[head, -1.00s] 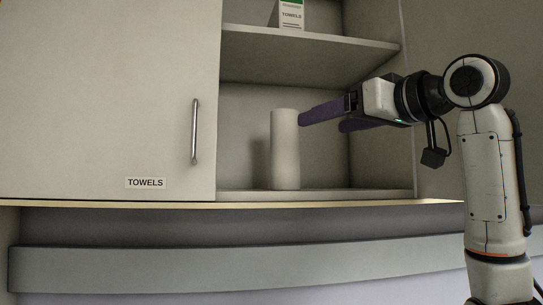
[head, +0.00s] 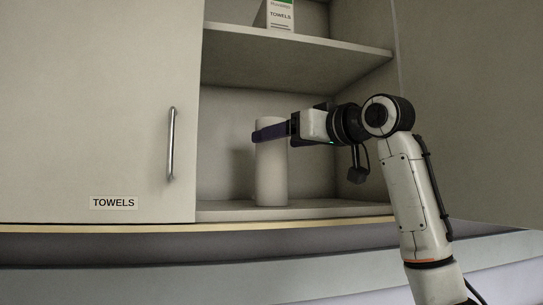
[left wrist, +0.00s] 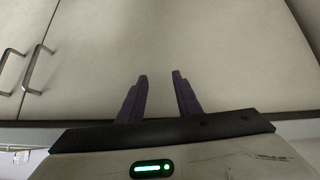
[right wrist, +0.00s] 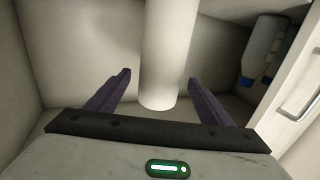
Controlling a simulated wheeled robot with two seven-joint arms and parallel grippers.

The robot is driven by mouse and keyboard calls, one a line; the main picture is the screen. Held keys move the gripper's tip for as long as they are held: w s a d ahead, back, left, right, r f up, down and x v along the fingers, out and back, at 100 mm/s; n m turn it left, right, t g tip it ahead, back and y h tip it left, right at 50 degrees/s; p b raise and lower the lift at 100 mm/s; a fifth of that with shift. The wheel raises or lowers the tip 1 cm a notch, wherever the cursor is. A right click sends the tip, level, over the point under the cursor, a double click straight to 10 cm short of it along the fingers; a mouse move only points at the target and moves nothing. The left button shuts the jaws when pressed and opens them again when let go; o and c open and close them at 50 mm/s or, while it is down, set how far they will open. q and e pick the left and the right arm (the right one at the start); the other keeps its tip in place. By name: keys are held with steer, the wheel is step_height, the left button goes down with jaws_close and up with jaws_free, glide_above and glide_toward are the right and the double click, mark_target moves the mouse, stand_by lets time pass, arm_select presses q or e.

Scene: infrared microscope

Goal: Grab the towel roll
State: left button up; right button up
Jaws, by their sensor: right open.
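The towel roll (head: 271,178) is a plain white cylinder standing upright on the lower shelf of the open cupboard. My right gripper (head: 270,133) is at its upper part, with one purple finger across the near side of the roll. In the right wrist view the roll (right wrist: 168,60) stands between the two open fingers of the right gripper (right wrist: 160,85), with a gap visible on each side. My left gripper (left wrist: 160,78) shows in the left wrist view, open and empty in front of closed cupboard doors.
A cupboard door with a handle (head: 171,145) and a TOWELS label covers the left side. The right wrist view shows bottles with blue parts (right wrist: 260,50) at the right.

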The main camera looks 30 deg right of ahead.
steer(key=shift+w+a, duration=0.15)
steer(key=shift+w, duration=0.95)
steer(key=c, duration=1.1)
steer(key=shift+c, duration=0.7)
steer(key=shift+s, duration=0.1)
